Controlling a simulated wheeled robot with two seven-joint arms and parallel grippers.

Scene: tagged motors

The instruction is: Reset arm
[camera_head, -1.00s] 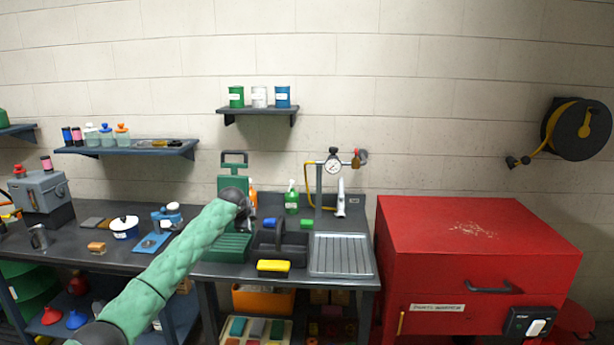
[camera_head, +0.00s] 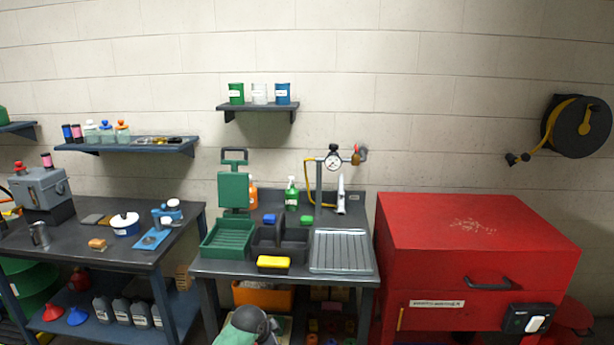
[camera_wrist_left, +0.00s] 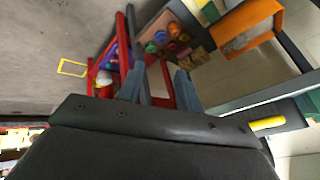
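Part of my left arm (camera_head: 250,325), a dark rounded joint with a green piece, shows at the bottom centre of the head view, below the front edge of the middle bench (camera_head: 215,268). My left gripper is outside the head view. In the left wrist view my left gripper (camera_wrist_left: 158,74) has its two blue-grey fingers apart with nothing held between them. Beyond the fingers is a red-framed container (camera_wrist_left: 108,60) with coloured items. My right gripper and right arm are not in view.
The middle bench holds a green tray (camera_head: 228,240), a black caddy (camera_head: 266,240), a yellow sponge (camera_head: 273,262) and a ribbed drainer (camera_head: 341,250). A red parts washer (camera_head: 480,235) stands right. An orange bin (camera_wrist_left: 248,25) shows in the wrist view.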

